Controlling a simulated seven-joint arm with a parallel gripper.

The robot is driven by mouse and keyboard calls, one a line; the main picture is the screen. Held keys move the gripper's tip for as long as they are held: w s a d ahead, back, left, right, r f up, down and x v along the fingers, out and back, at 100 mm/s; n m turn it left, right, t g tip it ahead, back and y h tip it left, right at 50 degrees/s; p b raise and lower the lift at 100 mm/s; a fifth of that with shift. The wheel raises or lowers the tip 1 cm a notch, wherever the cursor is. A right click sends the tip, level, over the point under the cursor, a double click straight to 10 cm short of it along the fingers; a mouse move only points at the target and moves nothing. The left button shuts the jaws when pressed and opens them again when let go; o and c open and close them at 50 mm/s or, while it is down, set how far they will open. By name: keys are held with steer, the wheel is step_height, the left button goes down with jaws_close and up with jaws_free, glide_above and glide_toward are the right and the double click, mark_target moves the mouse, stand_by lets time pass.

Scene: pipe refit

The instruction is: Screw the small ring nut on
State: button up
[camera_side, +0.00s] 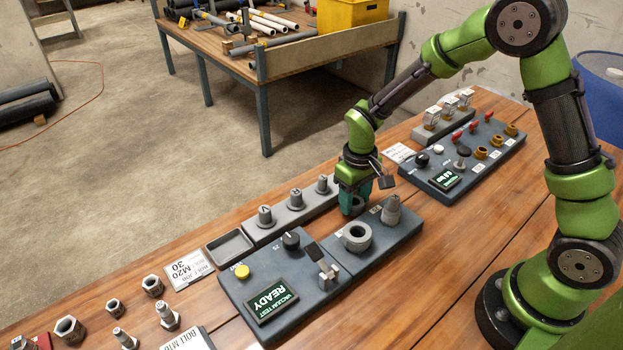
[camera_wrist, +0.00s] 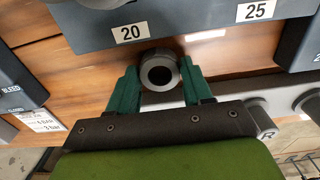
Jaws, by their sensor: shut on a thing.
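My gripper (camera_side: 352,204) points down at the far edge of the dark fittings block. Its two green fingers (camera_wrist: 160,78) are shut on a small grey ring nut (camera_wrist: 160,71), one on each side, with the hole facing the wrist camera. In the side view the ring nut (camera_side: 359,204) shows partly between the fingertips. The block carries a tapered grey stub (camera_side: 391,210) and, nearer, a wide grey ring fitting (camera_side: 357,237). In the wrist view the block's edge (camera_wrist: 180,32) shows labels 20 and 25. I cannot tell whether the nut touches the table.
A rack (camera_side: 294,209) with several grey pegs lies left of my gripper. A gauge panel (camera_side: 462,154) with red and brass knobs stands right. Bare wood shows between the block and the rack.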

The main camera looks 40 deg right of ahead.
steer(key=shift+r, duration=0.15)
steer(key=shift+r, duration=2.65)
step_height(320, 180, up, 3)
step_height(320, 180, up, 5)
glide_above(395, 197)
steer(key=shift+f, duration=2)
steer(key=shift+f, duration=1.85)
stand_by(0.5)
